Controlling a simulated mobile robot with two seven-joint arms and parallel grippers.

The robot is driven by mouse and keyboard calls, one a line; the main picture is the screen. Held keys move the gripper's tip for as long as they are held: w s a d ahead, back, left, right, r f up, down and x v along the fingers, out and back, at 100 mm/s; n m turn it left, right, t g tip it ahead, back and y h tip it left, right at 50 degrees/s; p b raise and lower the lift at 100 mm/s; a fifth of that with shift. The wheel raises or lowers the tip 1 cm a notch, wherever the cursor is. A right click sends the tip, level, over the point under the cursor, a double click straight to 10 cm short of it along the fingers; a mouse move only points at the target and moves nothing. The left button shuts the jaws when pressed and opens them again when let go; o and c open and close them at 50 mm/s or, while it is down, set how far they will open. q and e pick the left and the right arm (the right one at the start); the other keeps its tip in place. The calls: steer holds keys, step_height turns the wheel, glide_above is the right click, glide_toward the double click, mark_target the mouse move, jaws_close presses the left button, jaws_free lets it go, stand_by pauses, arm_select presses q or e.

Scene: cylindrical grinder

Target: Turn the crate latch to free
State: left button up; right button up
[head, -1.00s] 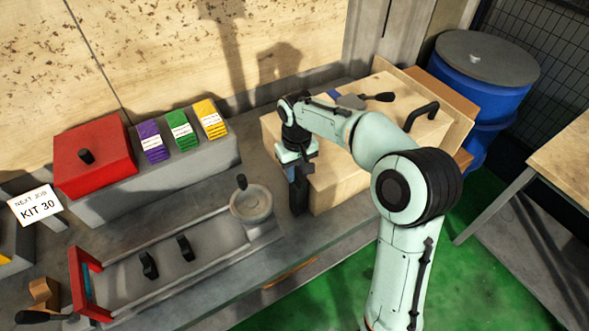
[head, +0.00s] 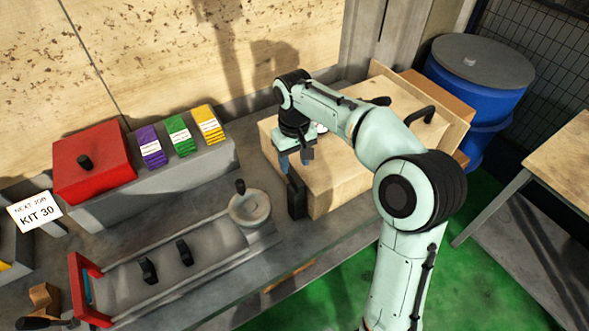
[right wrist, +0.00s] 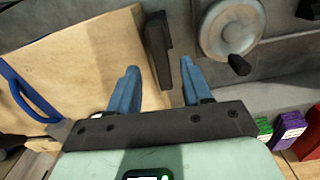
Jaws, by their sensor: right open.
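The pale wooden crate (head: 345,175) stands on the bench right of the machine. Its latch (head: 296,196), a black upright bar, is at the crate's left front corner. My right gripper (head: 295,162) points down just above the latch, its two blue fingers apart and empty. In the right wrist view the latch (right wrist: 157,48) lies beyond the open fingertips (right wrist: 160,75), roughly in line with the gap, and appears apart from them. The crate's top (right wrist: 70,70) fills the left of that view. My left gripper is not in view.
A grey handwheel with a black knob (head: 250,208) stands close left of the latch. A red box (head: 93,163) and purple, green and yellow packs (head: 181,137) sit farther left. A black handle (head: 425,115) tops the crate's right.

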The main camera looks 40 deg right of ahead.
mark_target(294, 175)
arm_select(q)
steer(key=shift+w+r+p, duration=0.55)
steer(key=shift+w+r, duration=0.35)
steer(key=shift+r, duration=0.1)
arm_select(e)
step_height(294, 175, up, 7)
